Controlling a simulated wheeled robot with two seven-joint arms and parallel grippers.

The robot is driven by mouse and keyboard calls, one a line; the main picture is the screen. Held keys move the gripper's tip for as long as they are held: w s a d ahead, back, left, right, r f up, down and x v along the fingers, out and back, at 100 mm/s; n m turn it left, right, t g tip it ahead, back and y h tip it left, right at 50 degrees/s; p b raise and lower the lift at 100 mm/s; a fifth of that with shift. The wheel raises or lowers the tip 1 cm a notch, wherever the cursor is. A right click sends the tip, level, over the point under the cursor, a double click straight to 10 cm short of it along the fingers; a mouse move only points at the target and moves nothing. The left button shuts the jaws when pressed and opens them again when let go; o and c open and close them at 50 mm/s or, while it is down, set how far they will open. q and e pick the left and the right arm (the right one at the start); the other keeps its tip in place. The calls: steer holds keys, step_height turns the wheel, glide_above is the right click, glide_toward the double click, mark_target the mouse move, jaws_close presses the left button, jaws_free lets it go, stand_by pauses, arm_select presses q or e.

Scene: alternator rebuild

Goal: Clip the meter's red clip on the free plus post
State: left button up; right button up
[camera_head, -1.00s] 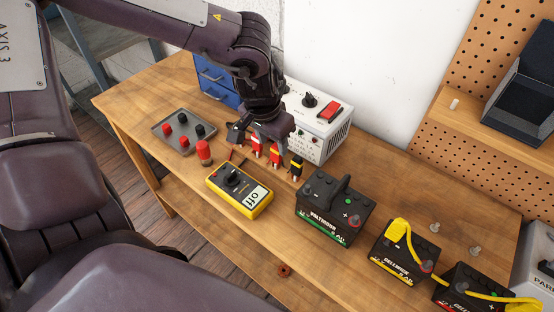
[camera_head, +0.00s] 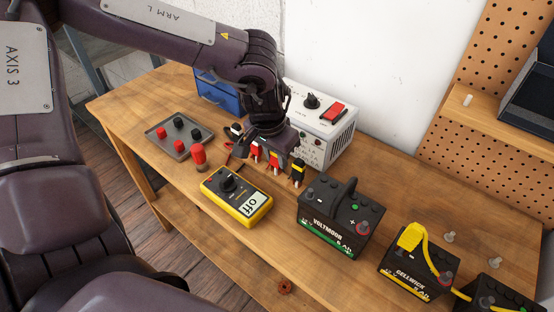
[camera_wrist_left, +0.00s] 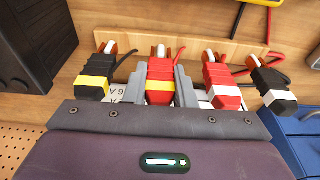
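The yellow meter (camera_head: 237,197) lies on the bench with its display reading off. Behind it, a row of clips stands in a wooden rack (camera_wrist_left: 205,54). In the left wrist view they are a black yellow-banded clip (camera_wrist_left: 95,84), a red yellow-banded clip (camera_wrist_left: 160,75), a red white-banded clip (camera_wrist_left: 220,80) and a black white-banded clip (camera_wrist_left: 272,82). My left gripper (camera_wrist_left: 161,85) points down, its grey fingers on both sides of the red yellow-banded clip; whether they press on it is unclear. The Gellwick battery (camera_head: 412,270) has a red-ringed post (camera_head: 445,278) and a yellow-capped post. My right gripper is out of view.
The Voltmoor battery (camera_head: 338,220) stands right of the meter, and a third battery (camera_head: 497,295) is cut off at lower right. A white charger box (camera_head: 325,125) and blue drawers (camera_head: 215,90) stand behind. A grey tray (camera_head: 170,146) and a red cylinder (camera_head: 198,155) are at left.

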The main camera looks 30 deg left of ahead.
arm_select(q)
steer(key=shift+w+p+v, duration=0.2)
steer(key=shift+p+v, duration=0.25)
steer(key=shift+v, duration=0.55)
steer(key=shift+w+p+v, duration=0.2)
steer(key=shift+p+v, duration=0.2)
steer(key=shift+v, duration=0.6)
steer(key=shift+f+b, duration=0.3)
steer(key=shift+f, duration=0.25)
steer(key=x, duration=0.1)
steer(key=b+x, duration=0.1)
steer(key=x, duration=0.1)
steer(key=shift+s+f, duration=0.25)
steer(key=shift+s, duration=0.1)
steer(key=p+v, duration=0.8)
steer(key=v, duration=0.2)
